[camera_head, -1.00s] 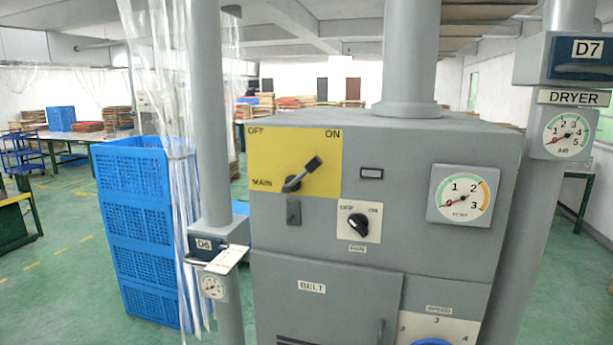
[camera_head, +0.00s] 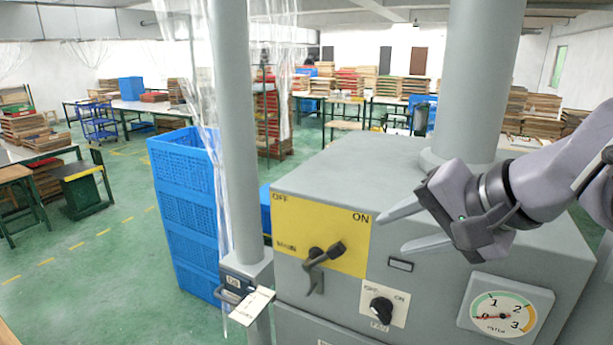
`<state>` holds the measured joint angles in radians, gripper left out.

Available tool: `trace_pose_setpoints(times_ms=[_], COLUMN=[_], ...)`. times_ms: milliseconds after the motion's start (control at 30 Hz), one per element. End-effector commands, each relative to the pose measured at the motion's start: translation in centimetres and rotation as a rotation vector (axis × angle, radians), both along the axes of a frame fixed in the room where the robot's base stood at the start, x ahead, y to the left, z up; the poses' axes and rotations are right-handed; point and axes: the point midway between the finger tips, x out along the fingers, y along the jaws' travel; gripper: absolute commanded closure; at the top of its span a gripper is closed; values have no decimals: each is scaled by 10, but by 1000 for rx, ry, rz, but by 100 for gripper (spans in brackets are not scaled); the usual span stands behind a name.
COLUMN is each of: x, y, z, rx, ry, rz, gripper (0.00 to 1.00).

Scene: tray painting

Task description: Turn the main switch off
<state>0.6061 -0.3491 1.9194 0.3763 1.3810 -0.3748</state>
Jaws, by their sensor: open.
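The main switch is a dark lever (camera_head: 325,254) on a yellow plate (camera_head: 348,225) on the front of the grey machine cabinet (camera_head: 350,165). The plate reads OFF at its upper left and ON at its upper right. The lever's handle slants up and to the right, towards the ON side. My gripper (camera_head: 392,232) is open and empty, with its two fingers pointing left. It is above and to the right of the lever and apart from it in the picture.
A black FAN knob (camera_head: 381,308) and a round gauge (camera_head: 503,311) are on the same front. A grey pipe (camera_head: 238,140) with a tagged D6 box (camera_head: 245,284) stands left of the cabinet. A thick duct (camera_head: 468,80) rises from its top. Blue crates (camera_head: 187,215) are stacked further left.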

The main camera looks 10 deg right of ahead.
Motion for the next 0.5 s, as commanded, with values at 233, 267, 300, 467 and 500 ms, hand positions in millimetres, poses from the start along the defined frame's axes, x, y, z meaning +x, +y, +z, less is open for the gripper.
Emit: trace_pose_setpoints(times_ms=[233, 267, 300, 467, 500], x=[29, 35, 44, 76, 84], y=[9, 12, 16, 30, 34], z=[-26, -33, -42, -72, -79], rx=[9, 9, 8, 7, 8], ry=[-8, -8, -8, -7, -7], rz=[1, 3, 3, 1, 1], gripper=[58, 58, 58, 58, 58])
